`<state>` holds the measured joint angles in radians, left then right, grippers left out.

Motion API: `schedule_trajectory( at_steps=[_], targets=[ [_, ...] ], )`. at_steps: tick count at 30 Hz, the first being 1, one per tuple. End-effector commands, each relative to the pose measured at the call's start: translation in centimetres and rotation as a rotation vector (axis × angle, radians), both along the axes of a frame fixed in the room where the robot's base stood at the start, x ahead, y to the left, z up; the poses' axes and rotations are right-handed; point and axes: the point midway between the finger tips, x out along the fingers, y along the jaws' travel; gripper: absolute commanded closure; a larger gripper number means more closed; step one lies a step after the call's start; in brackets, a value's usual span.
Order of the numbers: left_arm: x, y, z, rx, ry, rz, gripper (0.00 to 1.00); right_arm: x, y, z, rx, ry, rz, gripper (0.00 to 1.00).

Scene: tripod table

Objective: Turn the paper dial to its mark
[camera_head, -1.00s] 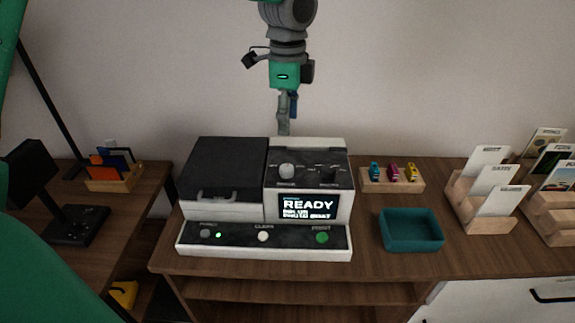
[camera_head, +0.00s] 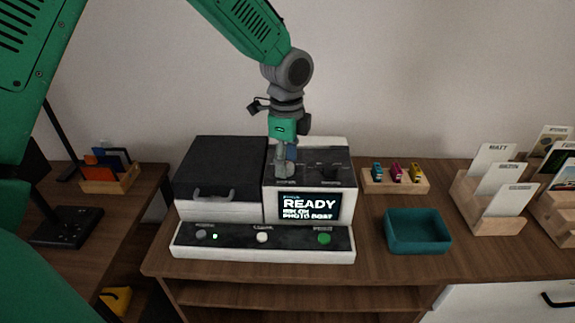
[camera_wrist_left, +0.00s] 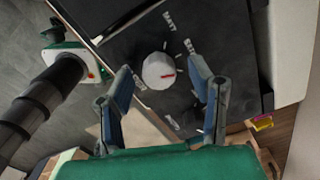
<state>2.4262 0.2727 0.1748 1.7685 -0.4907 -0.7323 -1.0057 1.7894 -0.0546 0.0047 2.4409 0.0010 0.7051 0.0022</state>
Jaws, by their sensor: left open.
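The paper dial (camera_wrist_left: 158,71) is a round pale knob with a short red line on its face, on the dark top panel of a printer-like machine (camera_head: 243,205). In the wrist view the red line points right. A label reading MATT (camera_wrist_left: 170,20) lies above the dial, and a smaller label (camera_wrist_left: 188,46) lies to its upper right. My left gripper (camera_head: 285,167) points down over the dial and mostly hides it in the head view. In the wrist view its open fingers (camera_wrist_left: 158,66) are on either side of the dial, with visible gaps. My right gripper is not in view.
The machine's screen (camera_head: 309,206) reads READY. Buttons line its front strip (camera_head: 262,242). A teal tray (camera_head: 417,231) and a wooden block with small coloured items (camera_head: 395,186) stand to the right, with card holders (camera_head: 492,205) beyond. A dark lid (camera_head: 220,166) is left of the dial.

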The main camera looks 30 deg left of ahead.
Motion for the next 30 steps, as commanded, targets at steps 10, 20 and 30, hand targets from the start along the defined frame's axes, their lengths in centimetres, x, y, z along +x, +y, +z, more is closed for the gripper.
schedule_trajectory(
  at_steps=[10, 20, 30],
  targets=[
    [0.0, 0.0, -0.9, 0.000, 0.000, 0.000, 0.52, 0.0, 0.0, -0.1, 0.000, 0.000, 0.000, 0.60],
    [0.0, 0.0, -0.9, 0.000, -0.001, 0.000, 1.00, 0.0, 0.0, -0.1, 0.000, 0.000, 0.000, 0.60],
    [0.1, 0.0, -0.3, 0.001, 0.001, 0.179, 1.00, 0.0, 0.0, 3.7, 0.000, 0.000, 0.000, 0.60]
  ],
)
